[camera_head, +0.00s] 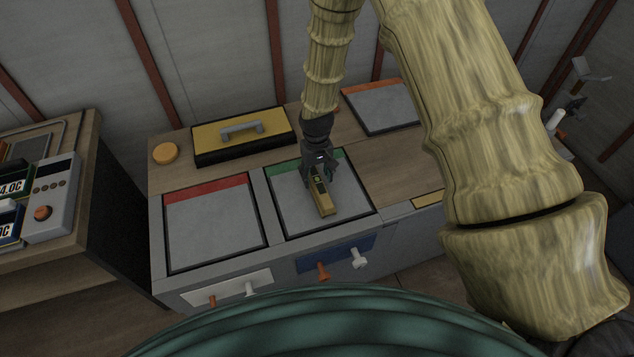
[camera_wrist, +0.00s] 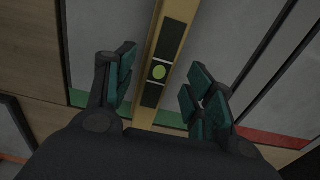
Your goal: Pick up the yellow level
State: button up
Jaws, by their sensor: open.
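The yellow level (camera_head: 323,202) is a short bar with dark panels and a round green vial in its middle. It is over the grey panel with the green strip (camera_head: 354,204), in the middle of the bench. My gripper (camera_head: 317,178) points down at the level's far part. In the wrist view the level (camera_wrist: 171,30) runs up between the open fingers of my gripper (camera_wrist: 158,92), with a gap on each side. The palm hides its near end. I cannot tell how high the fingertips are above the panel.
A grey panel with a red strip (camera_head: 213,228) is to the left. A yellow-topped case with a grey handle (camera_head: 240,135) and an orange disc (camera_head: 165,153) stand behind. A panel with an orange strip (camera_head: 382,109) is at the back right. Pegs (camera_head: 322,270) stick out in front.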

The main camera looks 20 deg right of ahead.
jog(key=shift+d+f, duration=0.1)
jog(key=shift+f, duration=1.25)
grip_shut()
